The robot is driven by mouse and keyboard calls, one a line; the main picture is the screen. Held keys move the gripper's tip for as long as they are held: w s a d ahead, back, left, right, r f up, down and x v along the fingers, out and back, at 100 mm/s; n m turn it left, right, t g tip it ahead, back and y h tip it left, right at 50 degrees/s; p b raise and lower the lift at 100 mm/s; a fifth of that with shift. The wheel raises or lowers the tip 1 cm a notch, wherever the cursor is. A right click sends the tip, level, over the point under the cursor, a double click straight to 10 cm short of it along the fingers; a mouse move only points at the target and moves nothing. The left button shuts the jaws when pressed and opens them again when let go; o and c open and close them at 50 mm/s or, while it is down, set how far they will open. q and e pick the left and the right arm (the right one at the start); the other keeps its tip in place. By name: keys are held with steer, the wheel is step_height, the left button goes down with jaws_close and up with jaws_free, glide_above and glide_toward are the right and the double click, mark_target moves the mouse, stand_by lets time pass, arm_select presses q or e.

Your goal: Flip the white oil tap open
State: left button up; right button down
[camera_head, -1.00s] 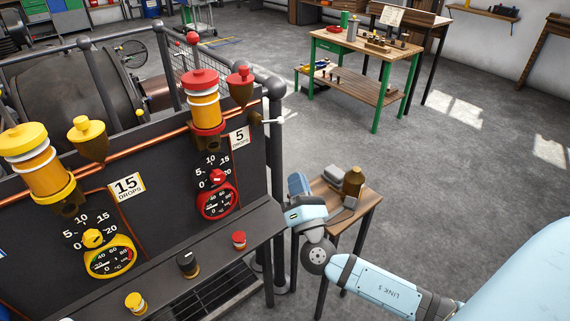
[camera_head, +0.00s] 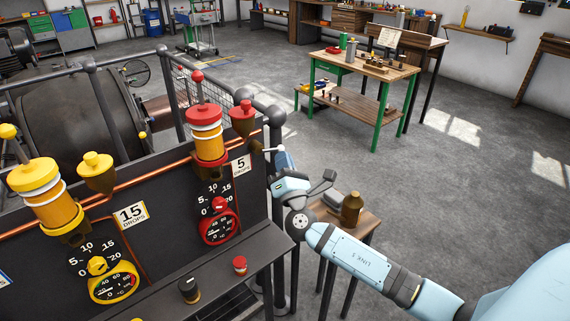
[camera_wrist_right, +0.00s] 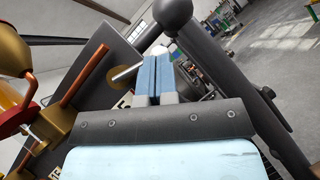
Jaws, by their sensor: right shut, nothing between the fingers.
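The white oil tap (camera_head: 268,150) is a small pale lever at the right end of the black panel, beside the red oil cup (camera_head: 242,118). My right gripper (camera_head: 281,157) is shut and empty, its blue fingertips close to the right of the tap. In the right wrist view, the shut blue fingers (camera_wrist_right: 156,72) point up past a pale rod of the tap (camera_wrist_right: 126,73), which lies just left of them. The rod's far end is partly hidden behind the fingers, and I cannot tell whether they touch it. My left gripper is not in view.
A dark railing post (camera_head: 275,118) stands close behind my right gripper. The panel's front ledge (camera_head: 215,272) carries black and red knobs. A small wooden table (camera_head: 362,222) with a brown bottle (camera_head: 351,209) stands to the right. Open floor lies beyond.

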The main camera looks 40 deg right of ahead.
arm_select(q)
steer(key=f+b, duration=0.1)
steer(key=b, duration=0.4)
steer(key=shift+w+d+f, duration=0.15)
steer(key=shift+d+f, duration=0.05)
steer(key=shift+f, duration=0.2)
arm_select(e)
steer(key=n+y, duration=0.1)
steer(key=n, duration=0.1)
steer(key=r+n+t+y, duration=0.1)
steer(key=n, duration=0.1)
steer(key=d+n+t+y, duration=0.1)
steer(key=n, duration=0.1)
steer(key=shift+r+y, duration=0.35)
steer(key=shift+y, duration=0.05)
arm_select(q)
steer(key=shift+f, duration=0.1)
